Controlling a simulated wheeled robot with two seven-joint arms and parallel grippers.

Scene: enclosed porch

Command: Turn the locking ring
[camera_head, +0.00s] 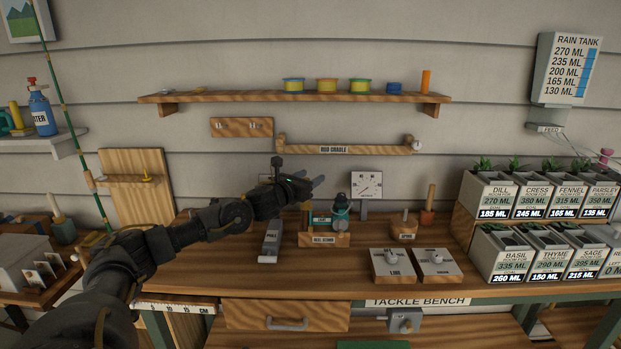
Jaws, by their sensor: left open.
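My left arm comes in from the lower left, and my left gripper (316,183) hangs over the tackle bench (200,268). Its fingers are apart with nothing seen between them. Just below and to the right of the fingertips, a dark and teal reel (341,213) stands on a small wooden block with a label (324,240). The fingers look apart from the reel, though the depth between them is hard to tell. I cannot make out for sure which part is a locking ring. My right gripper is out of view.
A grey device (271,240) stands left of the reel block. Two wooden blocks with pale tops (392,264) sit at the front right. Labelled planters (500,195) fill the right. A fishing rod (75,130) leans at left.

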